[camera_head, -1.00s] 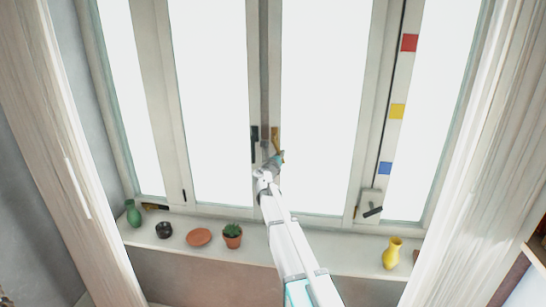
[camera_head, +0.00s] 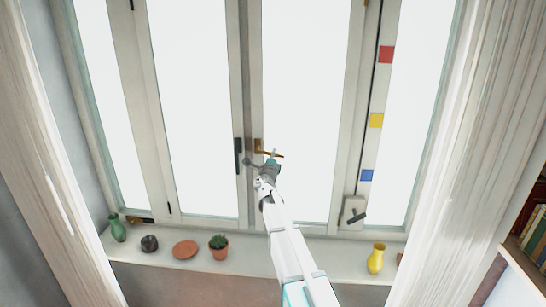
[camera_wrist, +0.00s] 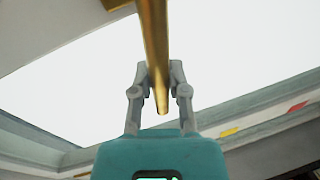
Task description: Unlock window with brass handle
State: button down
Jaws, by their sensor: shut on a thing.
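The brass handle (camera_head: 262,151) sits on the middle window frame, its lever pointing right and slightly down in the head view. My gripper (camera_head: 272,160) is at the lever from below. In the wrist view the brass lever (camera_wrist: 153,35) runs down from the top edge, and its end lies between the two grey fingers of my gripper (camera_wrist: 158,72). The fingers are shut on it. The exact contact faces are partly hidden by the lever. The window sash (camera_head: 300,222) looks closed.
A dark handle (camera_head: 238,157) is just left of the brass one. On the sill (camera_head: 330,238) stand a green vase (camera_head: 118,228), dark pot (camera_head: 149,243), terracotta dish (camera_head: 185,250), potted plant (camera_head: 219,247) and yellow vase (camera_head: 376,258). Curtains hang at both sides.

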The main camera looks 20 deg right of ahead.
jog(key=shift+r+n+y+p, duration=0.3)
jog(key=shift+r+n, duration=0.15)
jog(key=shift+n, duration=0.45)
jog(key=shift+r+n+y+p, duration=0.2)
jog(key=shift+r+n+p, duration=0.15)
jog(key=shift+n, duration=0.55)
jog(key=c, duration=0.6)
grip_release()
jog(key=shift+s, duration=0.1)
